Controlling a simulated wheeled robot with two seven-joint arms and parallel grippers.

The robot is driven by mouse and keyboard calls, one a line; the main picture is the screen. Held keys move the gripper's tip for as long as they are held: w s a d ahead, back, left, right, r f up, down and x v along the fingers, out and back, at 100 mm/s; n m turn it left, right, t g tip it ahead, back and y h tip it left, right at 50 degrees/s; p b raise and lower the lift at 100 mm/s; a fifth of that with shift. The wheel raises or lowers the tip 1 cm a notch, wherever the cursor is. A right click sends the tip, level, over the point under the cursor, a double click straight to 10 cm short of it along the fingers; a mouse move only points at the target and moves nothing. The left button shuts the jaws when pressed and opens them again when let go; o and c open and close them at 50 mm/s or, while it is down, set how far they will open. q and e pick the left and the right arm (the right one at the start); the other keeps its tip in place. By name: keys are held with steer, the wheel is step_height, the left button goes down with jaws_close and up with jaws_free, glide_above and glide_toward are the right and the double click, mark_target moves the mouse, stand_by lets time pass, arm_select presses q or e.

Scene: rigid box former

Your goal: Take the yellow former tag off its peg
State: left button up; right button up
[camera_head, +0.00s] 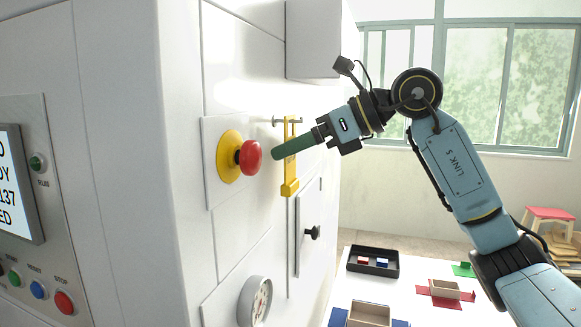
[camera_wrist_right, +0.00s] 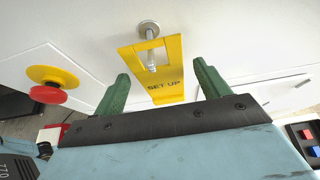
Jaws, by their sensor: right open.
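The yellow former tag (camera_head: 290,187) hangs on a metal peg (camera_head: 277,121) on the white machine's face. In the right wrist view the tag (camera_wrist_right: 166,88) reads "SET UP", and the round-headed peg (camera_wrist_right: 150,30) passes through its slot. My right gripper (camera_head: 277,154) is open beside the tag, and its green fingers cover part of it in the head view. In the right wrist view the fingers (camera_wrist_right: 160,75) stand on either side of the tag, with a visible gap at each side. My left gripper is not in view.
A red mushroom button (camera_head: 250,157) on a yellow base sits just left of the fingers. A black knob (camera_head: 313,233) and a round gauge (camera_head: 257,301) are lower on the machine. A white table with a black tray (camera_head: 373,273) and open boxes stands below.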

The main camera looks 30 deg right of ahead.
steer(key=c, duration=1)
steer(key=shift+r, duration=0.15)
steer(key=shift+c, duration=0.2)
steer(key=s+d+r+b, duration=0.1)
steer(key=s+d+b, duration=0.5)
steer(key=s+d, duration=0.5)
steer(key=s, duration=0.2)
steer(key=shift+s+d, duration=0.35)
steer(key=shift+d, duration=0.05)
